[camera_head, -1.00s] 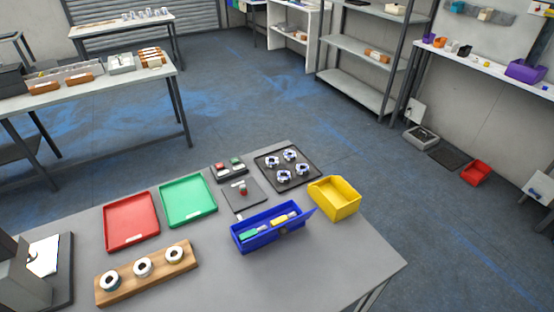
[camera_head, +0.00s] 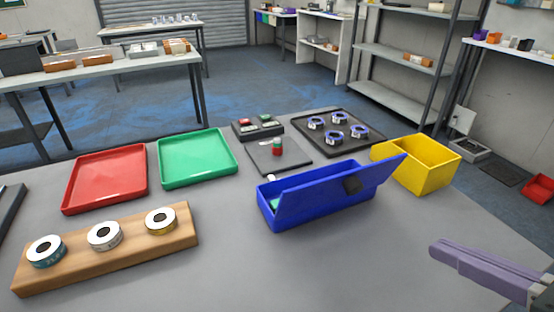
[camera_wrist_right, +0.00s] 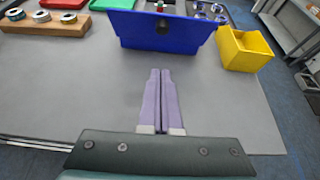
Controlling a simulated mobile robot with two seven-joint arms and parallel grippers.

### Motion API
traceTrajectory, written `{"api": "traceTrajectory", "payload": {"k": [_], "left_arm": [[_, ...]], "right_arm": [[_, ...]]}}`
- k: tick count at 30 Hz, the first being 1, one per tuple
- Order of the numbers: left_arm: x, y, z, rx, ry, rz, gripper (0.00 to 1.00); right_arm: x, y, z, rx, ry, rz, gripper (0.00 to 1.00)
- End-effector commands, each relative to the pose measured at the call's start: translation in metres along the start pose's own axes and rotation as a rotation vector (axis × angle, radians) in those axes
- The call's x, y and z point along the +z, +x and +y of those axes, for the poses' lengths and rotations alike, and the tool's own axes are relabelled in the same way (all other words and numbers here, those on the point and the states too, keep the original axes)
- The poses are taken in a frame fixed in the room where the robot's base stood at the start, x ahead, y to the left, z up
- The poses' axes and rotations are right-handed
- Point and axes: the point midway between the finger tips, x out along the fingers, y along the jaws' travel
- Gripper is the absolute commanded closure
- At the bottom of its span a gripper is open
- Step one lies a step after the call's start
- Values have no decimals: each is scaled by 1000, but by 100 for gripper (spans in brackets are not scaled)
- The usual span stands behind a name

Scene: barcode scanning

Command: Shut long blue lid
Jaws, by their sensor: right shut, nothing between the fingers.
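The long blue lid (camera_head: 345,187) stands raised and tilted on the near side of the blue box (camera_head: 268,203). A dark knob shows on the lid's near face, and the lid hides much of the box's inside. In the right wrist view the lid (camera_wrist_right: 130,32) is ahead of my gripper, with its knob near the top middle. My right gripper (camera_head: 436,246) has purple fingers, shut together and empty. It is apart from the lid, to its lower right in the head view. In the wrist view its fingertips (camera_wrist_right: 160,71) point toward the lid. My left gripper is not in view.
A yellow bin (camera_head: 420,170) stands close to the lid's right end. A black tray (camera_head: 305,130) with several rings is behind the box. Green (camera_head: 198,180) and red (camera_head: 100,195) trays and a wooden block (camera_head: 130,258) with rolls are left. The table in front of the lid is clear.

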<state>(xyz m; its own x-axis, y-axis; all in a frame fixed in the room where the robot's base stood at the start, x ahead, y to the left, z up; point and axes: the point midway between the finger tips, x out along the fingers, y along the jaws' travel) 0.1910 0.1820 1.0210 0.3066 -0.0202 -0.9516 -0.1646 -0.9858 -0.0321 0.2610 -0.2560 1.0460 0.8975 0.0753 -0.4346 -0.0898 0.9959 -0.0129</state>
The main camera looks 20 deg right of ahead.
Motion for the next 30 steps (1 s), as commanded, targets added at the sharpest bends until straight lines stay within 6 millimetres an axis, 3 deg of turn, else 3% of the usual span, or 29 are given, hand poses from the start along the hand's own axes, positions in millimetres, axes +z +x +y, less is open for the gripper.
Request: {"api": "traceTrajectory", "payload": {"k": [5,18,21,30], "left_arm": [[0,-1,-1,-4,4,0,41],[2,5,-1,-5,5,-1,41],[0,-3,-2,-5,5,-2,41],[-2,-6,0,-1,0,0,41]], "right_arm": [[1,14,-2,-7,22,-7,100],[3,104,-2,-4,17,-7,100],[18,113,-2,-5,16,-6,100],[29,127,-2,-4,15,-2,100]]}}
